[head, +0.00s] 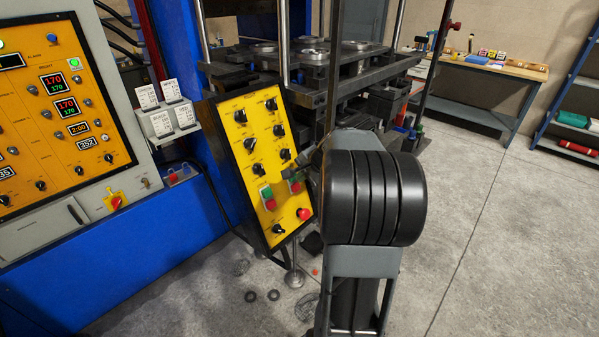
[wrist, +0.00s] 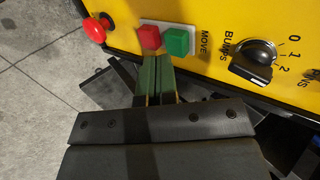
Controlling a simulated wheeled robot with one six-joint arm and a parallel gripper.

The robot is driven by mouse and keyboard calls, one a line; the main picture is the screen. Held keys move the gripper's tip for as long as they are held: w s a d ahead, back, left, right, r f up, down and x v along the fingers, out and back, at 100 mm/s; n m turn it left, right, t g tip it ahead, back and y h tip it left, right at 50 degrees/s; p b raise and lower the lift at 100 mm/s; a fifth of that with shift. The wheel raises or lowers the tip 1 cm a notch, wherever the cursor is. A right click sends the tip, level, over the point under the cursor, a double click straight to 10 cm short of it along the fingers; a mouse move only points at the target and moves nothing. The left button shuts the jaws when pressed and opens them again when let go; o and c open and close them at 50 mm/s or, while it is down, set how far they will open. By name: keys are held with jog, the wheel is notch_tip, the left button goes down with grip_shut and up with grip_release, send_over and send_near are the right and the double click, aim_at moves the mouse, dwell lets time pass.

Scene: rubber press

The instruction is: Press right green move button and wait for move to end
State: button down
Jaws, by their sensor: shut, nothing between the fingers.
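The yellow control panel (head: 246,148) stands tilted in front of the press. In the wrist view, the right green move button (wrist: 178,42) sits beside a red button (wrist: 150,37) on a white plate marked MOVE. My gripper (wrist: 158,60) is shut and empty. Its green fingertips appear just below the two buttons, close to the gap between them. I cannot tell whether they touch the panel. In the head view, my gripper (head: 293,183) reaches the right button pair from the right and partly hides it. The red button (head: 296,188) still shows there.
A red mushroom button (wrist: 97,29) is left of the pair, and the BUMPS knob (wrist: 254,60) is right of it. Another green button (head: 265,192) lies left on the panel. The press platen (head: 320,55) holds several round metal parts. Floor on the right is clear.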

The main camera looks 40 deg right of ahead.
jog(key=shift+w+a+f, duration=0.1)
jog(key=shift+w+f, duration=0.1)
jog(key=shift+w, duration=0.3)
jog(key=shift+w+a+f, duration=0.1)
jog(key=shift+w+f, duration=0.05)
jog(key=shift+w, duration=0.3)
